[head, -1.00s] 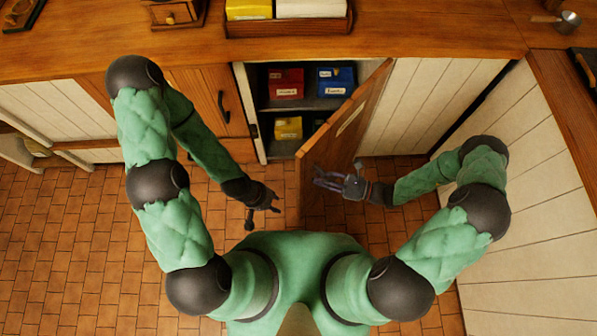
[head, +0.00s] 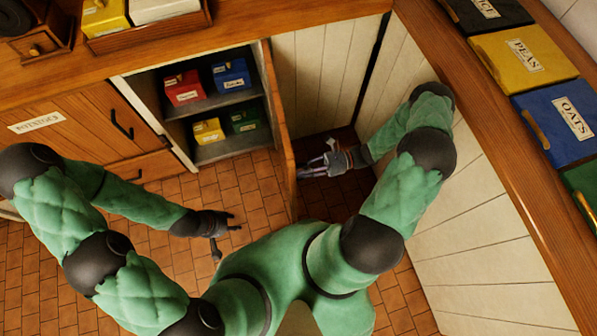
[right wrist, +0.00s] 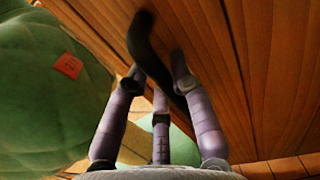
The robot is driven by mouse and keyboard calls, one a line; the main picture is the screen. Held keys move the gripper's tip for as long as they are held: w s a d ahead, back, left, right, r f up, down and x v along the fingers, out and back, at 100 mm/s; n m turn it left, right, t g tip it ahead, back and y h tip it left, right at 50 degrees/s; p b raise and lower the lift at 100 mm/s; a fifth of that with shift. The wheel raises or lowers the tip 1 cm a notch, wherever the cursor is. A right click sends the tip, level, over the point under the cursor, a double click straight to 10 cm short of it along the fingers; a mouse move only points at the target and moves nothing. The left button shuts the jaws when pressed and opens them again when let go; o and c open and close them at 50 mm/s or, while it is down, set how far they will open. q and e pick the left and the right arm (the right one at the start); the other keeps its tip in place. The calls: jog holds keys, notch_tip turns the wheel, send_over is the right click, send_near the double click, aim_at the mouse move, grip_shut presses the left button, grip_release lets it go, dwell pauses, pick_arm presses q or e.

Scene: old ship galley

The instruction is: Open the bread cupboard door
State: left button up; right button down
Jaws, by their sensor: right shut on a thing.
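The wooden bread cupboard door (head: 279,130) stands wide open, seen nearly edge-on in the head view. The cupboard's shelves (head: 228,99) are exposed to its left. My right gripper (head: 303,172) is on the door's right side, low near its front edge. In the right wrist view, the fingers (right wrist: 158,85) are shut on the black curved door handle (right wrist: 148,45), beside the plank face (right wrist: 225,75). The handle is hidden in the head view. My left gripper (head: 226,238) is open and empty above the floor, left of the door and apart from it.
Red (head: 184,88), blue (head: 231,76), yellow (head: 208,131) and green (head: 244,120) boxes sit inside the cupboard. A closed cupboard with a black handle (head: 121,124) is at left. A white plank wall (head: 470,220) bounds the right side. Tiled floor (head: 250,185) before the opening is clear.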

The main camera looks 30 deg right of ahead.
jog(key=shift+d, duration=0.35)
jog(key=c, duration=1.3)
grip_release()
jog(key=shift+d, duration=0.1)
jog(key=d, duration=0.4)
jog(key=s+d, duration=0.1)
jog(key=d, duration=0.2)
jog(key=s+d, duration=0.1)
jog(key=d, duration=0.3)
jog(key=shift+d, duration=0.3)
jog(key=shift+s, duration=0.1)
